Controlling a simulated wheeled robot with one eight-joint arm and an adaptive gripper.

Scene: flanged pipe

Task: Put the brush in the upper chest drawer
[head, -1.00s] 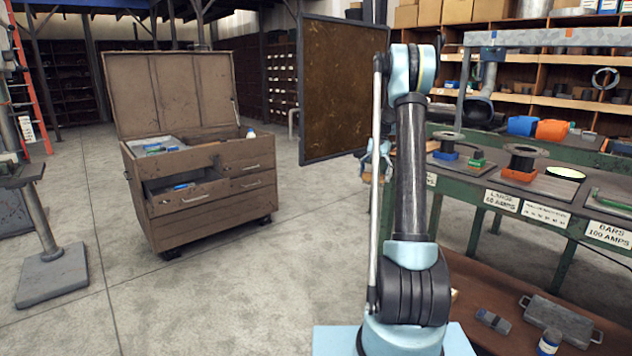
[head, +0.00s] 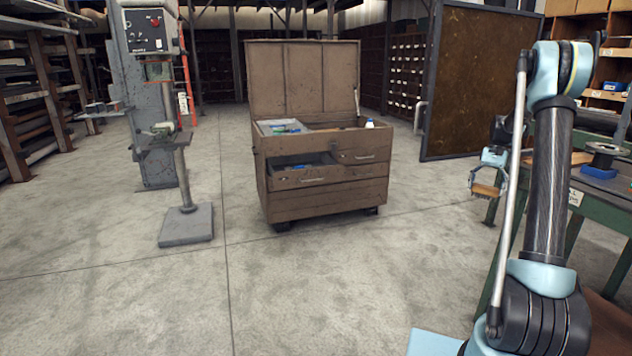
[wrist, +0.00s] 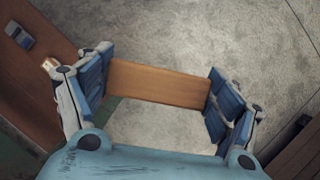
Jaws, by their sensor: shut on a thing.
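The brush shows as a flat brown wooden block (wrist: 158,84) in the wrist view, spanning the gap between the two blue-padded fingers. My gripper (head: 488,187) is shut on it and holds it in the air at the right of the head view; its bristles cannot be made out. The brown chest (head: 325,203) stands on the floor at the centre, well apart from my gripper, with its lid raised. An upper drawer (head: 290,181) at the left of its front is pulled out, with something blue or green inside. A closed drawer front (head: 362,157) is to its right.
A drill press (head: 185,222) stands left of the chest. A dark framed panel (head: 483,85) stands behind my gripper. A green workbench (head: 598,200) is close on the right. The concrete floor (head: 290,290) before the chest is clear.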

